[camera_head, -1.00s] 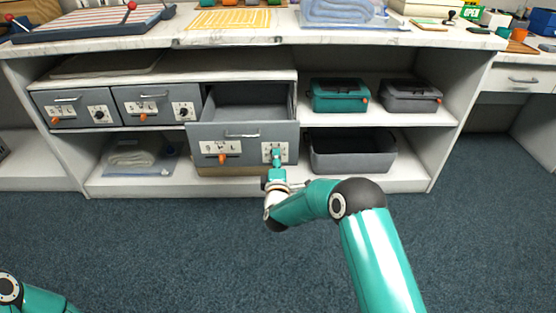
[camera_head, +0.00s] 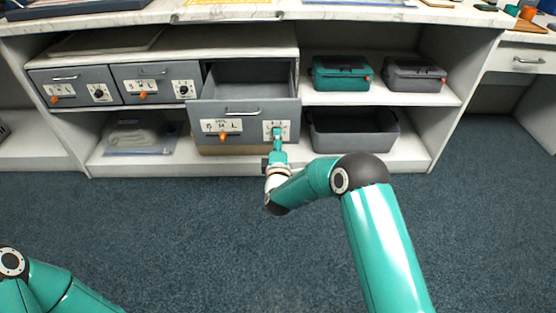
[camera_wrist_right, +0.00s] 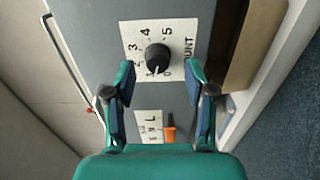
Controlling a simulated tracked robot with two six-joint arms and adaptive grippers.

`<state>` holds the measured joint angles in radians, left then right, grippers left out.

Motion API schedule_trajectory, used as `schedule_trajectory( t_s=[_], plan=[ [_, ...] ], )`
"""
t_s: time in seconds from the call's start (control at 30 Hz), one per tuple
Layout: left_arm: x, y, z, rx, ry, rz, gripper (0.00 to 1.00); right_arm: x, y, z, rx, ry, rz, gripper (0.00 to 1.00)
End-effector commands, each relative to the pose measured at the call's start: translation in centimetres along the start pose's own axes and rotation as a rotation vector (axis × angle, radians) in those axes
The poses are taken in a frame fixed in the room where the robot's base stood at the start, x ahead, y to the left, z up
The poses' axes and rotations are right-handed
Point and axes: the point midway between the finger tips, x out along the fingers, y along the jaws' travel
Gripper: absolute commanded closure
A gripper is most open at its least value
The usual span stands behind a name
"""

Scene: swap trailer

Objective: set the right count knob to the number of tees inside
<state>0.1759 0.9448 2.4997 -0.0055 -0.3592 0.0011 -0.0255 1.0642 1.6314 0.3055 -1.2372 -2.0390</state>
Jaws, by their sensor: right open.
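The right drawer (camera_head: 246,112) is pulled out, with a count plate on its front. In the right wrist view the black count knob (camera_wrist_right: 158,57) sits on a white plate (camera_wrist_right: 185,38) numbered 0 to 5. Its light mark is toward the 0 and 1 side; the exact setting is hard to tell. My right gripper (camera_wrist_right: 161,75) is open, its fingers on either side just short of the knob. In the head view my right gripper (camera_head: 278,138) covers part of the plate. No tees are discernible inside the drawer. My left gripper is out of view.
An orange lever (camera_head: 223,136) sits on the letter plate left of the count plate. Two shut drawers (camera_head: 74,88) stand left. A teal case (camera_head: 341,73), a grey case (camera_head: 413,74) and an open grey bin (camera_head: 353,134) are right. The carpet is clear.

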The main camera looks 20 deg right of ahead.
Motion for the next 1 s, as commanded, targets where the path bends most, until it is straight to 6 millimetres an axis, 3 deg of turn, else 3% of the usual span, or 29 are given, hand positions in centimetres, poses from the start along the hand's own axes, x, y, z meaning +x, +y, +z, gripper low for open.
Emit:
schedule_trajectory(
  t_s=[0.5,0.7,1.0],
  plan=[
    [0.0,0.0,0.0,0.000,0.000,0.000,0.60,-9.0,-0.1,-0.1,-0.001,0.004,-0.003,0.45],
    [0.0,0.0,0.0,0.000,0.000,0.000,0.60,-10.3,-0.1,-0.1,-0.002,0.003,-0.002,0.45],
    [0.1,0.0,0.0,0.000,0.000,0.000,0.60,-10.3,-0.1,-0.1,0.000,0.002,-0.001,0.46]
  ],
)
